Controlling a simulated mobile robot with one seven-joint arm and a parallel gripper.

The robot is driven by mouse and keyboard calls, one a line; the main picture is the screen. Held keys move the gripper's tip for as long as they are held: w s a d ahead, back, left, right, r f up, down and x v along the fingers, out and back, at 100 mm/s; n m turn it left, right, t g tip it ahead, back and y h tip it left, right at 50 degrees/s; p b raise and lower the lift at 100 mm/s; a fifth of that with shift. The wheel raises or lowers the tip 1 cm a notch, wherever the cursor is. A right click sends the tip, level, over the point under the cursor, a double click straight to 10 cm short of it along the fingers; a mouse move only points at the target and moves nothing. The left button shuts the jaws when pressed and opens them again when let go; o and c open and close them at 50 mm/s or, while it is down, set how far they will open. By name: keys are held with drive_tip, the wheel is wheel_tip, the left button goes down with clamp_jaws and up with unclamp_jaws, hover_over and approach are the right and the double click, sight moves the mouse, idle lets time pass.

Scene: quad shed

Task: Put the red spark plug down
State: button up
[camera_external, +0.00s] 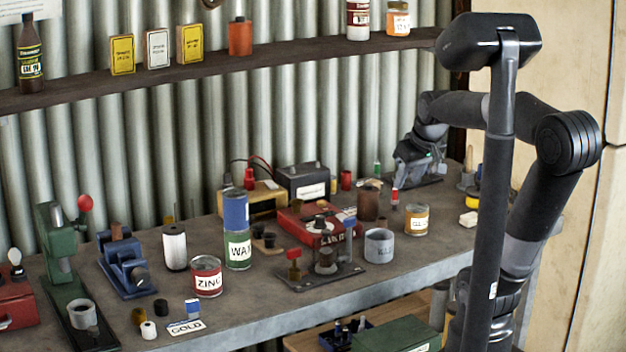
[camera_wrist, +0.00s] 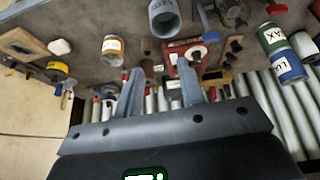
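A small red spark plug (camera_external: 395,196) with a pale lower end is upright on the workbench (camera_external: 340,298), behind the amber jar. In the wrist view a small red piece (camera_wrist: 125,77), apparently the same plug, shows just left of the left finger. My gripper (camera_wrist: 162,80) has its two fingers apart, with a clear gap and nothing seen clamped in it. In the external view my gripper (camera_external: 408,160) is low over the back right of the bench, close to the plug; its fingertips are hard to make out.
The amber jar (camera_external: 417,219), a brown can (camera_external: 368,203) and a grey ring (camera_external: 379,245) stand close by. A red box (camera_external: 305,220), black battery (camera_external: 306,181) and WAX can (camera_external: 238,249) crowd the left. The shelf (camera_external: 220,67) runs above.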

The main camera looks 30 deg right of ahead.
drive_tip(key=s+a+f, duration=0.2)
drive_tip(key=s, duration=0.5)
drive_tip(key=shift+f, duration=0.25)
